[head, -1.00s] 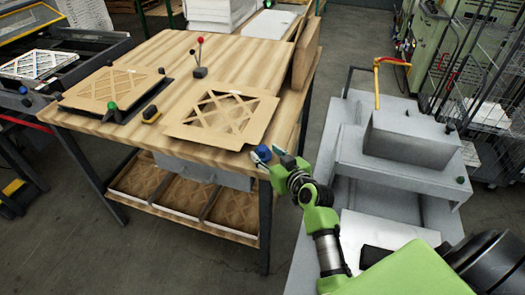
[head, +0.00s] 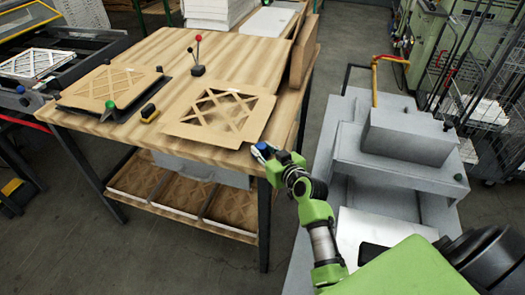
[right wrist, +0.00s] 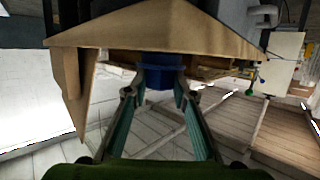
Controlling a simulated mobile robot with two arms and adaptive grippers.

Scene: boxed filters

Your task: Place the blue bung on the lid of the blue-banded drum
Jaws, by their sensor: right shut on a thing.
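The blue bung (head: 261,147) is at the front right corner of the wooden table, partly hidden by my right gripper (head: 268,151). In the right wrist view the blue bung (right wrist: 160,74) sits between the fingertips of my right gripper (right wrist: 160,88), which is shut on it, beside the tan table edge. I cannot tell whether the bung still touches the table. I cannot make out the blue-banded drum in either view now. My left gripper is not in view.
A grey machine (head: 408,140) stands to the right.

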